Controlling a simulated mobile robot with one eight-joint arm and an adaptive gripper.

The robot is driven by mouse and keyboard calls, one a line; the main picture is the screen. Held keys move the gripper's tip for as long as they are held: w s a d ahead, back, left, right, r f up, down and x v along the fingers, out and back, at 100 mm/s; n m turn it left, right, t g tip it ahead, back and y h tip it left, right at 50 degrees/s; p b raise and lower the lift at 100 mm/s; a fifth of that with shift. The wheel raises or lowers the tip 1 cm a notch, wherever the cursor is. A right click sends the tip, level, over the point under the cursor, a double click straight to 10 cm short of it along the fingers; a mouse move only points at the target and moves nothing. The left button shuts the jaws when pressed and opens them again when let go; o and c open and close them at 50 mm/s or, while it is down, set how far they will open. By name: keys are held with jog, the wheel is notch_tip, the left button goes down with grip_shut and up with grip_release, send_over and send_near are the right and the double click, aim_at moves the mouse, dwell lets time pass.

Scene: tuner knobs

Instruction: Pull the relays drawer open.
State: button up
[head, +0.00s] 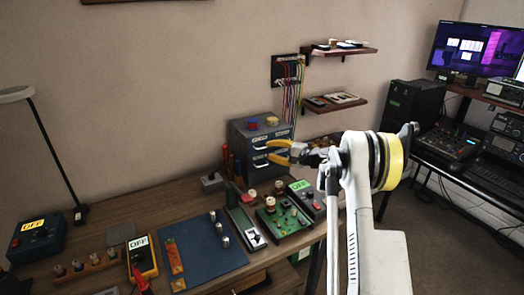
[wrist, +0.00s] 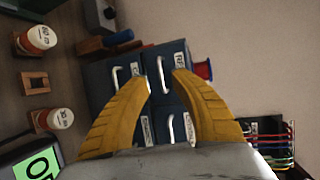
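The dark grey-blue drawer cabinet (head: 245,136) stands on the bench against the wall. Its drawers have white handles and white labels. In the wrist view the cabinet (wrist: 100,96) appears turned on its side. A label that seems to start with "RE" (wrist: 180,60) shows at the upper right drawer, partly cut by a finger. That drawer's white handle (wrist: 161,74) shows between my fingertips. The drawers look shut. My gripper (head: 272,151) has yellow fingers spread apart, with nothing between them in contact that I can see. It also shows in the wrist view (wrist: 163,80), pointing at the cabinet front.
A green circuit board (head: 284,219) and a blue mat (head: 205,255) lie on the bench in front. Cables hang from a wall panel (head: 287,70) behind. Two shelves (head: 335,103) are at right.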

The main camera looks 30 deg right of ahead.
jog(key=b+x, duration=0.1)
jog(key=x, duration=0.4)
jog(key=shift+w, duration=0.1)
grip_shut()
jog(key=s, duration=1)
jog(key=shift+s+d+b, duration=0.2)
jog(key=shift+s+b, duration=0.05)
jog(key=shift+b, duration=0.2)
grip_release()
